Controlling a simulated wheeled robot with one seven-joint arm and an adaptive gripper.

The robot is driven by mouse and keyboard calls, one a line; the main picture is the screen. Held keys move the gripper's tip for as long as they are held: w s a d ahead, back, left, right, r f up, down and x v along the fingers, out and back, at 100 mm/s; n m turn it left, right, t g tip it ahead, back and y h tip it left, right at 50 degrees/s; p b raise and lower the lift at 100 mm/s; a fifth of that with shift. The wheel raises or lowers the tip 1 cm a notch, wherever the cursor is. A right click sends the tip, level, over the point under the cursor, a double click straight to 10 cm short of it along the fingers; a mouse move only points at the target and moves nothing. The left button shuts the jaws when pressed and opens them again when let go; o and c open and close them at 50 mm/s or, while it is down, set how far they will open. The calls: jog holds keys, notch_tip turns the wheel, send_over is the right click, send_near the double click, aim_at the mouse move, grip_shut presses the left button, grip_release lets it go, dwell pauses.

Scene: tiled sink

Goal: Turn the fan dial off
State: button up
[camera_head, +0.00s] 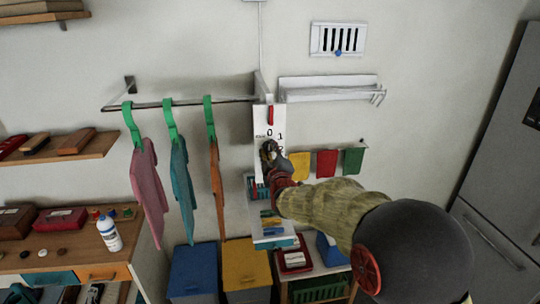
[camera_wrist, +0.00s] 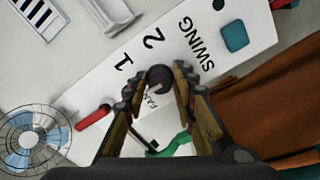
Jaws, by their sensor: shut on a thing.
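A white control panel (camera_head: 263,118) hangs on the wall in the head view, with 0 and 1 printed on it. The wrist view shows the same panel (camera_wrist: 185,62) tilted, with 1, 2, SWING and a partly covered FAN label. The dark, round fan dial (camera_wrist: 160,78) sits between my fingertips. My gripper (camera_wrist: 162,84) is shut on the dial. In the head view my gripper (camera_head: 268,153) covers the dial. I cannot tell which number the dial points at.
A rail (camera_head: 180,103) with clothes on green hangers is left of the panel. A white wall shelf (camera_head: 330,90) and yellow, red and green cloths are to the right. A red piece (camera_head: 270,115) is at the panel's top. A teal square (camera_wrist: 234,37) is beside SWING.

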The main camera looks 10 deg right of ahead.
dwell(0.4)
jog(key=o, duration=1.1)
jog(key=shift+o, duration=0.3)
jog(key=s, duration=1.2)
